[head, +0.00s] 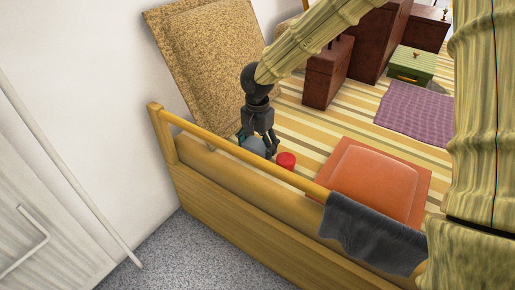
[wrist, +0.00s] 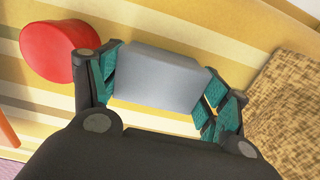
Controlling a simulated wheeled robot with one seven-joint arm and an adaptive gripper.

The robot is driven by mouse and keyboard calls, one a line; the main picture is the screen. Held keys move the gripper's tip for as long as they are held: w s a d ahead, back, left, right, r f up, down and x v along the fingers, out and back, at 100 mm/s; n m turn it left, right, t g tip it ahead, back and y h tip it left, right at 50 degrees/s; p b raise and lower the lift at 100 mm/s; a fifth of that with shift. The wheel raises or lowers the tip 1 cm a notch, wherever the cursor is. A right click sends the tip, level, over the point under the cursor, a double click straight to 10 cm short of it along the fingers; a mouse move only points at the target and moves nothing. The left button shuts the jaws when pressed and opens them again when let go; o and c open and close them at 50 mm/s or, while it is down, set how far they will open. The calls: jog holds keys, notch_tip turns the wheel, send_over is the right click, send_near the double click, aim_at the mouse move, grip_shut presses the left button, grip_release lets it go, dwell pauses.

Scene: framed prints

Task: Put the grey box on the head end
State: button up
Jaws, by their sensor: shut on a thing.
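The grey box (wrist: 155,78) is between the teal finger pads of my gripper (head: 258,143), which is shut on it. In the head view the grey box (head: 254,147) shows partly behind the fingers, low over the striped bed surface (head: 310,128). I cannot tell whether it touches the bed. A large speckled tan pillow (head: 200,60) leans against the wall just behind and left of my gripper. The pillow also shows at the right of the wrist view (wrist: 292,115).
A red round thing (head: 286,160) stands just right of my gripper. A wooden rail (head: 235,160) runs along the near side, with a dark cloth (head: 370,235) over it. An orange cushion (head: 370,180), purple cloth (head: 415,112), green box (head: 412,64) and brown cases (head: 326,72) lie further right.

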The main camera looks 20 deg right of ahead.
aim_at(258, 144)
jog(key=o, duration=1.1)
notch_tip(258, 144, up, 12)
jog(key=p, duration=0.6)
jog(key=shift+r, duration=0.1)
